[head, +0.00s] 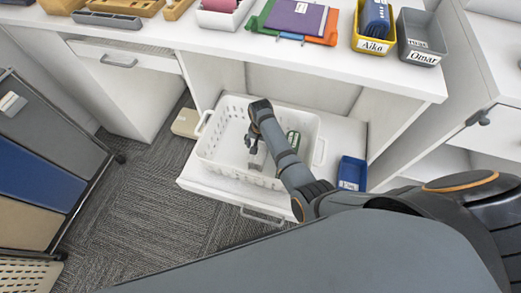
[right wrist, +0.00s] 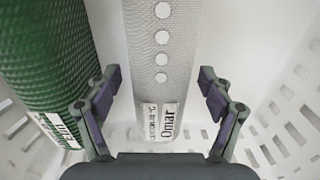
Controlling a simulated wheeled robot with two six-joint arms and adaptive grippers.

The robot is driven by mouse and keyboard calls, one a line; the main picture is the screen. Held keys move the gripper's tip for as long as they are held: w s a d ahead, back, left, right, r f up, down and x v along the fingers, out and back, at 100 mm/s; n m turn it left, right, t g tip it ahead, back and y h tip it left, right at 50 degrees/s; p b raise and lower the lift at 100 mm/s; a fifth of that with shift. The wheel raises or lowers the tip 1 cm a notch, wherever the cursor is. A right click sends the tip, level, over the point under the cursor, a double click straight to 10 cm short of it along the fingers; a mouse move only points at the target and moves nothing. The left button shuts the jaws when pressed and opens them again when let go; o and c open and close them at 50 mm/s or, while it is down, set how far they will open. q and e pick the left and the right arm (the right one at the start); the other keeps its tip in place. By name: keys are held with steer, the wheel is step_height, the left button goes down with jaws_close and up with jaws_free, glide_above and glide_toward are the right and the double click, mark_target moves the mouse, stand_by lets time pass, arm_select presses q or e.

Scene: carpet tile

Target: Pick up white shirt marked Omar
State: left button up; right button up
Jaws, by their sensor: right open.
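The white shirt marked Omar (right wrist: 160,65) is a pale, textured roll with a row of round buttons and an "Omar" label at its near end. It lies in the white laundry basket (head: 212,152), seen from above in the right wrist view. My right gripper (right wrist: 160,85) is open, one finger on each side of the shirt in that view, with nothing held; I cannot tell its height above it. In the head view my right gripper (head: 255,150) reaches down into the basket and largely hides the shirt. My left gripper is not in view.
A green rolled garment (right wrist: 45,55) with its own label lies left of the shirt. The basket stands on a pulled-out drawer (head: 225,190), with a blue bin (head: 352,173) beside it. On the counter are a yellow Aiko bin (head: 374,44) and a grey Omar bin (head: 421,57).

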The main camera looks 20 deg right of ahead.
steer(key=c, duration=1.4)
steer(key=shift+o, duration=0.2)
